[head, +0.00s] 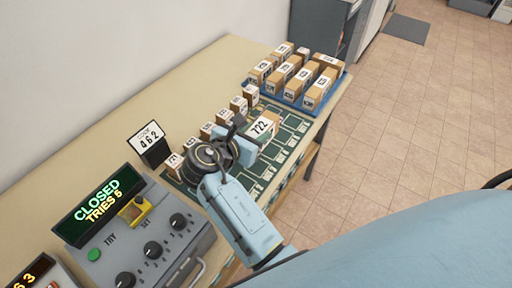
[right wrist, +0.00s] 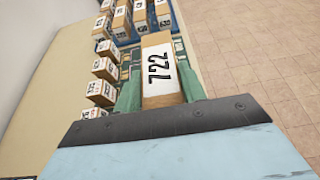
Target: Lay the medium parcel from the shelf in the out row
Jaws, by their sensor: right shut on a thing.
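My right gripper (head: 250,138) is shut on a brown parcel with a white label reading 722 (head: 263,126). In the right wrist view the parcel (right wrist: 157,66) sits between the two greenish fingers, label facing the camera. The parcel is over the green mat with marked slots (head: 287,138); I cannot tell whether it touches the mat. A row of several small labelled boxes (head: 221,116) stands along the mat's left side, some partly hidden by my gripper. My left gripper is not in view.
A blue tray (head: 288,102) with several labelled parcels stands at the table's far end. Mat slots right of the parcel look empty. Tiled floor lies beyond the table edge.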

